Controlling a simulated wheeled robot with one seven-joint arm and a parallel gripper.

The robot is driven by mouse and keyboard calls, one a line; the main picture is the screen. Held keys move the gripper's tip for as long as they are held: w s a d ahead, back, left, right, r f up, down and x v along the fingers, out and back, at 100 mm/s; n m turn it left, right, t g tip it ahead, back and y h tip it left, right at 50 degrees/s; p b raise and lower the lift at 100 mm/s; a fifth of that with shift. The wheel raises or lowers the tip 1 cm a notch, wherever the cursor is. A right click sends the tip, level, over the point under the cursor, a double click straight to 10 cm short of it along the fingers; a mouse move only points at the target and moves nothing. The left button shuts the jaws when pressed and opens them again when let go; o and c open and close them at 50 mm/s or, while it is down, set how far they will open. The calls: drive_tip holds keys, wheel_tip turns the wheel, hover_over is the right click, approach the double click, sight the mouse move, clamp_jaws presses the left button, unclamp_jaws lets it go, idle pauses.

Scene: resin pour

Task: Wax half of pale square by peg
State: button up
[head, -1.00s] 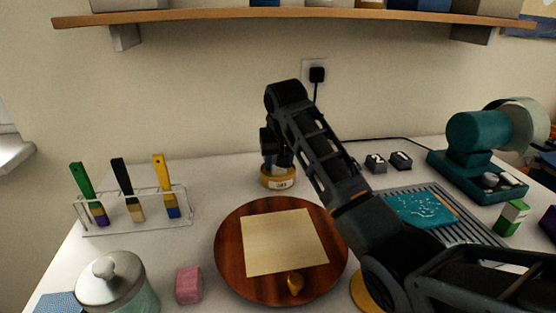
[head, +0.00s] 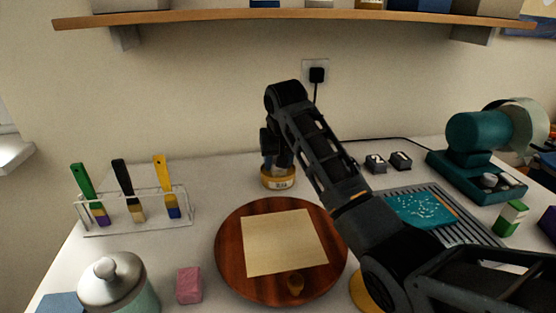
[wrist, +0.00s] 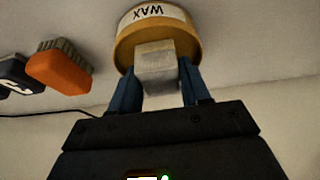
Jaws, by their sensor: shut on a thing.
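A pale square (head: 285,243) lies flat on a round wooden board (head: 228,252). A small amber-brown peg (head: 295,284) stands on the board by the square's front edge. A yellow-brown wax tin (head: 278,181) stands behind the board; in the wrist view the tin (wrist: 182,40) shows its label upside down, reading WAX. My gripper (head: 273,158) is at the tin, pointing down. In the wrist view its blue fingers (wrist: 157,78) are shut on a pale grey block (wrist: 156,66). The block overlaps the tin; I cannot tell whether it touches the wax inside.
A rack (head: 150,216) with three brushes stands left. A lidded jar (head: 112,283) and a pink block (head: 189,285) are front left. A grey ribbed tray (head: 470,232) with a teal panel (head: 420,209) lies right, below a teal machine (head: 475,135). A shelf (head: 290,16) hangs above.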

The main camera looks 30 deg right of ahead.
drive_tip(key=shift+r+p, duration=3.25)
drive_tip(key=shift+r, duration=0.25)
drive_tip(key=shift+f, duration=0.1)
